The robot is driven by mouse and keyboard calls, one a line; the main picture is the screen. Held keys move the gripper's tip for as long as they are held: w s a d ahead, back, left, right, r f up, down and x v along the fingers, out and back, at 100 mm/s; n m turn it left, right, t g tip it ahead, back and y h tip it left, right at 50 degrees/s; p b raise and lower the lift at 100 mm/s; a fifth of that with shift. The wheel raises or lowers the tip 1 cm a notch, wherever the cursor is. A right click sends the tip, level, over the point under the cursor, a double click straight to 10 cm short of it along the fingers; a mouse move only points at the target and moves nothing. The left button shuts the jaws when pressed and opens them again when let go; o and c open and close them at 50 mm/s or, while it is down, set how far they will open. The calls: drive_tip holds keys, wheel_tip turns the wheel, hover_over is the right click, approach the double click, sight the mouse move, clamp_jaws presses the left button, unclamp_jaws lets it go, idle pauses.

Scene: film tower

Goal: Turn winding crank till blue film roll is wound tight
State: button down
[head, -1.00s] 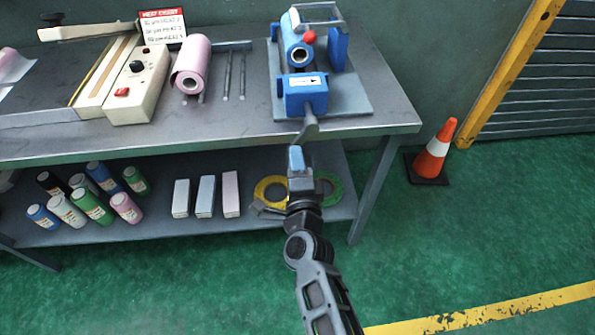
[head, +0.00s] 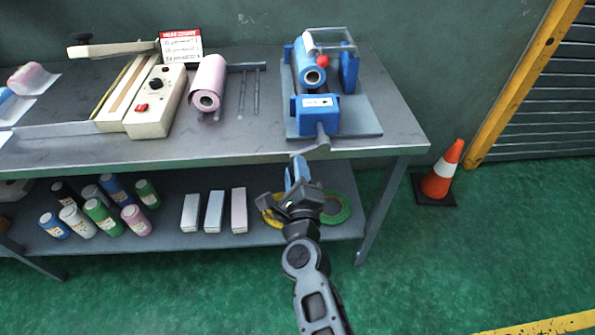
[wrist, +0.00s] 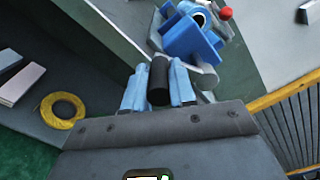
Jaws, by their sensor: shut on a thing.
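The blue film roll (head: 311,74) lies in a blue winder (head: 317,116) at the bench's right end. The roll's open core faces me. The grey winding crank (head: 317,148) sticks out over the bench's front edge and points left. My gripper (head: 298,172) is in front of the winder, below the tabletop edge. In the wrist view, the blue fingers of my gripper (wrist: 158,88) are shut on the black crank handle (wrist: 158,78), one on each side. How tight the film lies cannot be told.
A pink roll (head: 208,84) and a heat sealer (head: 155,103) stand further left. The lower shelf (head: 165,230) holds bottles, boxes and tape rolls. A traffic cone (head: 441,174) stands right, on open green floor.

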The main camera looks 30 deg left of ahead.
drive_tip(key=shift+r, duration=0.1)
drive_tip(key=c, duration=0.9)
unclamp_jaws()
drive_tip(key=shift+s, duration=0.1)
drive_tip(key=p+v, duration=0.1)
drive_tip(key=v, duration=0.6)
drive_tip(key=shift+s+d+p, duration=0.2)
drive_tip(key=shift+s+p, duration=0.05)
drive_tip(key=shift+p, duration=0.05)
